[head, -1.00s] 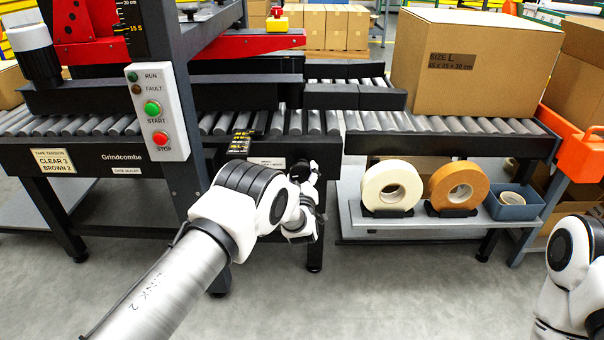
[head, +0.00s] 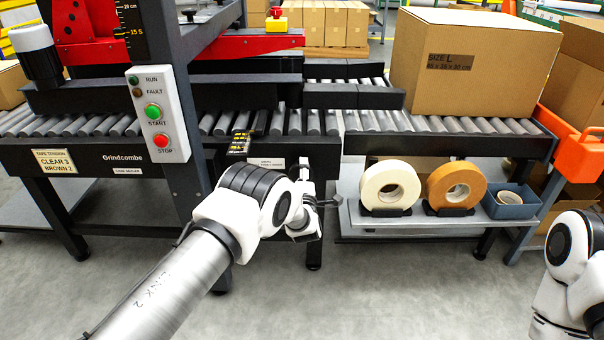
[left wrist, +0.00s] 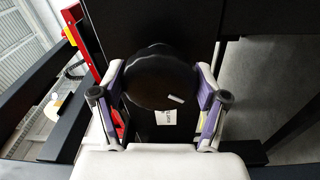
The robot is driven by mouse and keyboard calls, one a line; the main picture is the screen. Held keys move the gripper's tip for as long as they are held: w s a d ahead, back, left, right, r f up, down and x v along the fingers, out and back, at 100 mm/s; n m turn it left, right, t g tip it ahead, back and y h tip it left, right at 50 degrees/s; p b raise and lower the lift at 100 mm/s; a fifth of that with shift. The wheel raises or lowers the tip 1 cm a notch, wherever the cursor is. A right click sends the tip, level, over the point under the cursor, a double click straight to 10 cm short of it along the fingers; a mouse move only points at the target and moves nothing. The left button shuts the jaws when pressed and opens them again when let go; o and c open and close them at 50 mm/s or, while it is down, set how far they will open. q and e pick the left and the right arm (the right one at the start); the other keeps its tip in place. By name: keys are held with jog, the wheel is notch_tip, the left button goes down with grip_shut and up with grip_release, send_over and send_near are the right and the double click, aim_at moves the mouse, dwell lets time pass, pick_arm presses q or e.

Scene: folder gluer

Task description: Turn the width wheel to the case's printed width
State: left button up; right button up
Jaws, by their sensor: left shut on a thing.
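The width wheel (left wrist: 160,78) is a dark round knob with a small pale mark in the left wrist view. My left gripper (left wrist: 160,97) is shut on it, one finger on each side. In the head view my left gripper (head: 308,203) is at the machine's front, below a small white label (head: 267,163); my wrist hides most of the wheel there. The cardboard case (head: 472,62) stands on the rollers at the right. Its print reads SIZE L above a line of dimensions too small to read surely. My right gripper is out of view.
A black and yellow scale (head: 239,143) lies by the rollers (head: 290,122). A control panel (head: 152,112) is on the left post. Tape rolls (head: 390,187) and a blue bin (head: 513,203) sit on the lower shelf. An orange part (head: 578,150) is at the right.

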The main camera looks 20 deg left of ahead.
pick_arm(q)
jog(key=shift+n, duration=0.4)
jog(key=o, duration=1.2)
jog(key=shift+c, duration=0.2)
jog(key=v, duration=1.2)
